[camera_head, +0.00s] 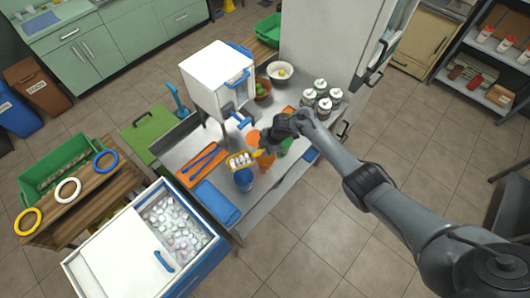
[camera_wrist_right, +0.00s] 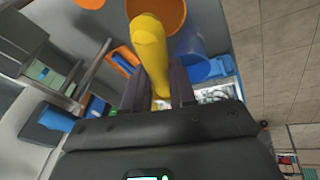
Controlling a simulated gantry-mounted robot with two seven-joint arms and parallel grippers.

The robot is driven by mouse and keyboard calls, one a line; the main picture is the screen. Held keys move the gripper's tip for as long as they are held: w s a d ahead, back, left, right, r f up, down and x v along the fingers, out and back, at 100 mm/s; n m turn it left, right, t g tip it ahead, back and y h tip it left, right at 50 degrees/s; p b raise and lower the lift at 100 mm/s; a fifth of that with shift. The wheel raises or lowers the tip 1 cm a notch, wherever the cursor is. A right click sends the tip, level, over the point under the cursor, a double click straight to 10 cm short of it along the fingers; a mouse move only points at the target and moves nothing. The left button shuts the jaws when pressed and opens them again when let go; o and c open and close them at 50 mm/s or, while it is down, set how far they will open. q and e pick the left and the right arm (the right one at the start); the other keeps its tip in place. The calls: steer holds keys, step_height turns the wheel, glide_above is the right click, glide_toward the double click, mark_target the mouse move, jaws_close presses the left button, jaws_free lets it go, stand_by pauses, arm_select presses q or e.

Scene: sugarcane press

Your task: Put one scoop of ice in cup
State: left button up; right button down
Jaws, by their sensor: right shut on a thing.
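My right gripper (camera_head: 270,142) is shut on a yellow scoop (camera_head: 240,160), whose head holds several pale ice cubes. The scoop's yellow handle (camera_wrist_right: 148,45) runs between the two fingers in the right wrist view. A blue cup (camera_head: 244,182) stands on the metal table, and the scoop head shows just above its rim in the head view; the exact height gap is unclear. The blue cup also shows in the right wrist view (camera_wrist_right: 198,62). The ice chest (camera_head: 110,258) stands open at the front left, with ice (camera_head: 175,225) inside. My left gripper is not in view.
Orange cups (camera_head: 266,161) stand close to the blue cup.

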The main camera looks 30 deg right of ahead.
steer(key=shift+s+t, duration=0.15)
steer(key=shift+t, duration=0.35)
steer(key=shift+f+b, duration=0.3)
steer(key=shift+b, duration=0.05)
steer(key=shift+s+n+t, duration=0.1)
steer(key=shift+n+t, duration=0.2)
steer(key=shift+t, duration=0.3)
steer(key=n+t+b, duration=0.1)
steer(key=t+b, duration=0.2)
steer(key=b, duration=0.6)
steer(key=s+f+n+t+b, duration=0.1)
steer(key=t+b, duration=0.3)
steer(key=b, duration=0.6)
steer(key=s+n+t+b, duration=0.1)
steer(key=t+b, duration=0.2)
steer(key=b, duration=0.6)
steer(key=shift+a+f+t+b, duration=0.25)
steer(key=shift+t+b, duration=0.05)
steer(key=shift+b, duration=0.05)
steer(key=shift+r, duration=0.1)
